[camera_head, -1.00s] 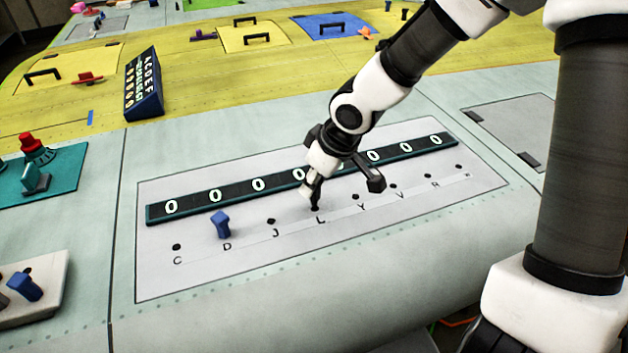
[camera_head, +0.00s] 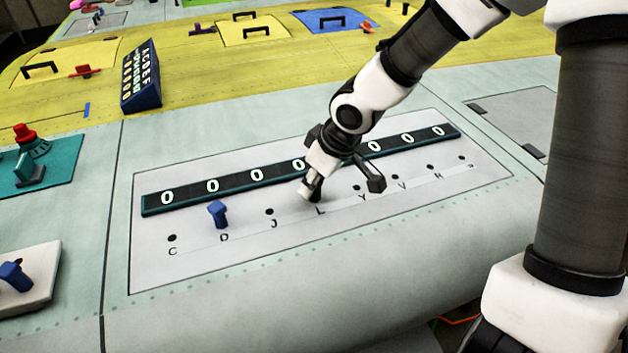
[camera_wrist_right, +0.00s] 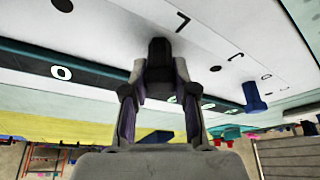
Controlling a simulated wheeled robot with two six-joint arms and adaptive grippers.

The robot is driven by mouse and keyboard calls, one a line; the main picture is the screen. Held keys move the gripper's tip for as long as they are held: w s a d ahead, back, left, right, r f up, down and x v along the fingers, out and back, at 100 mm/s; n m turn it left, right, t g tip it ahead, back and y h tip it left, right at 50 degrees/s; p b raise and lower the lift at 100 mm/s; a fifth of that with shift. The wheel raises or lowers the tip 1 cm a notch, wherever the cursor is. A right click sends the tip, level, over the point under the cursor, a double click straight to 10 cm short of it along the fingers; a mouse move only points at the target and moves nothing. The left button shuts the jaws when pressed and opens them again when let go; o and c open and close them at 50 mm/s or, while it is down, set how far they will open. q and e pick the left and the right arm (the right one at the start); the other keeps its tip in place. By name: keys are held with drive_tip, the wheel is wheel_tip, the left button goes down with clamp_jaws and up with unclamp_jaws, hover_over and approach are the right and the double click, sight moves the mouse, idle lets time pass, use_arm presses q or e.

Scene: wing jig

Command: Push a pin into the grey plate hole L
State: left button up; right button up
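The grey plate (camera_head: 160,265) has a row of dark holes with letters below them. The letter L (camera_head: 320,211) shows just beside my right gripper (camera_head: 308,192), whose tip covers hole L. My left gripper is out of view.
A dark bar with white zeros (camera_head: 212,187) lies behind the holes. A teal base with a red knob (camera_head: 26,133) and a dark lettered box (camera_head: 141,78) are further back.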

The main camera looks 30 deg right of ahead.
drive_tip(key=o, duration=0.3)
